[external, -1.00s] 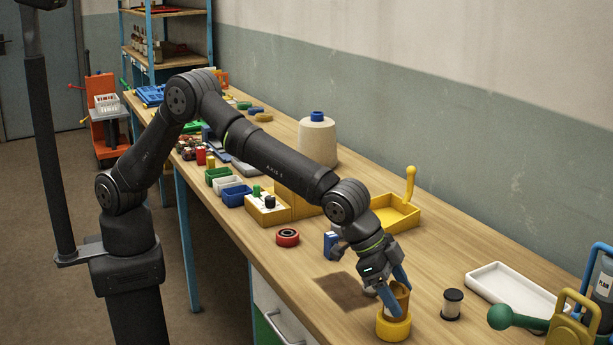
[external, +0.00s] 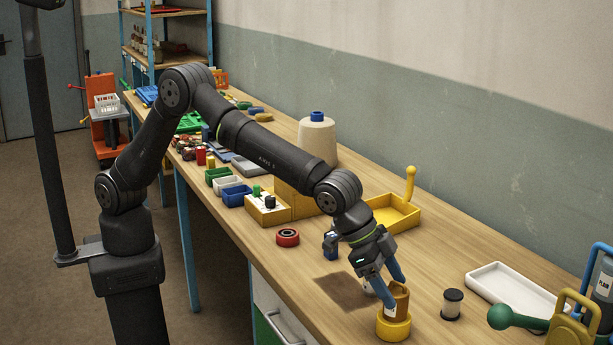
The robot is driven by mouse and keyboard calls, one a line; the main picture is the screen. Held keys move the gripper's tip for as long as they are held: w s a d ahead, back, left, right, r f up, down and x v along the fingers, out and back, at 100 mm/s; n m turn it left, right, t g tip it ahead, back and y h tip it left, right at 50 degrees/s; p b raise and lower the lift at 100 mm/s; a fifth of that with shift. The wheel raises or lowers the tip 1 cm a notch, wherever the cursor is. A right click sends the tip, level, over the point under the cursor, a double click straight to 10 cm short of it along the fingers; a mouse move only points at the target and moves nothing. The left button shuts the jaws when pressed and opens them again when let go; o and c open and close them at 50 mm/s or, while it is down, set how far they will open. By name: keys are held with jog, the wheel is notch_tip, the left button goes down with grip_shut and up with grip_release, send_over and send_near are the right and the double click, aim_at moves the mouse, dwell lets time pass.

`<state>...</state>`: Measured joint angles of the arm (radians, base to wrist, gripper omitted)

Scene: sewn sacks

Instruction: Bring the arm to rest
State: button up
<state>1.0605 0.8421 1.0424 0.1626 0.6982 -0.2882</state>
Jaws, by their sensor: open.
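My gripper (external: 393,293) has blue fingers and is at the front right of the workbench, pointing down. Its fingers are open, with the tips at the sides of a small brown sack (external: 399,302). The sack stands upright in a round yellow holder (external: 394,328). Whether the fingertips touch the sack I cannot tell. A white thing is partly hidden behind the fingers.
A dark spool (external: 452,304), a white tray (external: 512,286) and a green-knobbed tool (external: 500,317) lie to the right. A yellow tray (external: 393,217), a red ring (external: 288,238) and a thread cone (external: 317,142) stand behind. A brown patch (external: 343,290) lies on the bench left of my gripper.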

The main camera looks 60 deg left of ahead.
jog(key=v, duration=0.9)
jog(key=x, duration=1.1)
jog(key=shift+w+f, duration=0.1)
jog(key=shift+f, duration=0.2)
notch_tip(320, 180, up, 4)
jog(key=shift+d+r, duration=0.15)
jog(key=s+r, duration=0.7)
jog(key=s, duration=0.5)
jog(key=w+a+f+m+g, duration=0.1)
jog(key=w+a+f+m, duration=0.1)
jog(key=w, duration=0.8)
jog(key=w+a+f+m+g+h, duration=0.1)
jog(key=w+a+f+m, duration=0.2)
jog(key=w, duration=0.6)
jog(key=shift+w+a+g, duration=0.35)
jog(key=shift+a+g, duration=0.05)
jog(key=shift+a, duration=0.2)
